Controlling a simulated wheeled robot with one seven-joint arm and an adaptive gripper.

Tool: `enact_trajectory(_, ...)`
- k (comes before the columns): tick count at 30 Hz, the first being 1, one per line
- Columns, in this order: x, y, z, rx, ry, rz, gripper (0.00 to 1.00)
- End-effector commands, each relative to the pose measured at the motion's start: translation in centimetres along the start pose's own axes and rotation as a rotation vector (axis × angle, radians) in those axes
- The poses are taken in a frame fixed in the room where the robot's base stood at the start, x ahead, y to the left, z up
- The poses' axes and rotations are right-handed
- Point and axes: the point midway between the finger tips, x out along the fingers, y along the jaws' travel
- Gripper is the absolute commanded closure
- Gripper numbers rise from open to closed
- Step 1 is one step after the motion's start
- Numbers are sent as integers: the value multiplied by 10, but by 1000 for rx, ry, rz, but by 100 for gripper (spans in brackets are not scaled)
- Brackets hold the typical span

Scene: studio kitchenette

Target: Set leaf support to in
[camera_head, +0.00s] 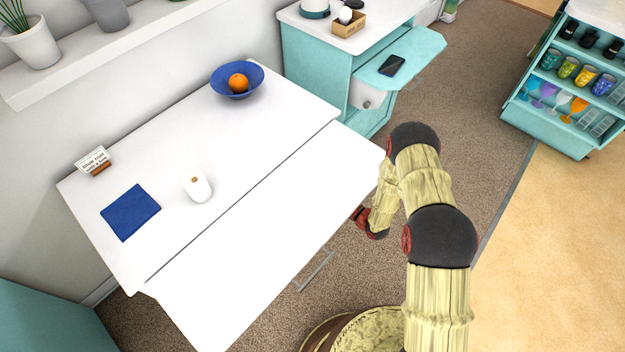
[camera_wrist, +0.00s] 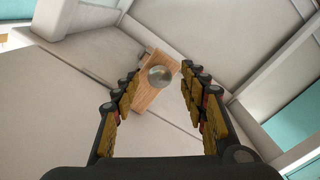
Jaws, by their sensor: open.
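The white table's front leaf (camera_head: 265,225) is raised and lies about level with the fixed top (camera_head: 255,120). In the wrist view, a wooden bar (camera_wrist: 147,95) with a round metallic knob (camera_wrist: 160,76) shows under the table; it looks like the leaf support. How far it sticks out I cannot tell. My gripper (camera_wrist: 160,80) is open, one finger on each side of the bar's knob end, with gaps visible at both sides. In the head view my wrist is by the leaf's right edge, and the fingers are hidden.
On the fixed top are a blue bowl (camera_head: 237,81) with an orange (camera_head: 238,83), a white mouse-like object (camera_head: 197,187), a blue napkin (camera_head: 131,212) and a small sign (camera_head: 94,161). A teal cabinet (camera_head: 330,75) stands behind. Brown carpet (camera_head: 480,60) is clear to the right.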

Motion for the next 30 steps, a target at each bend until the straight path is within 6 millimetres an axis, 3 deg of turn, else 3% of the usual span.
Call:
enact_trajectory(9, -66, 1, 1, 2, -5, 4, 56)
enact_trajectory(15, -94, 1, 1, 0, -2, 2, 56)
enact_trajectory(21, -105, 0, 0, 0, 0, 1, 56)
enact_trajectory(30, -105, 0, 0, 0, 0, 1, 59)
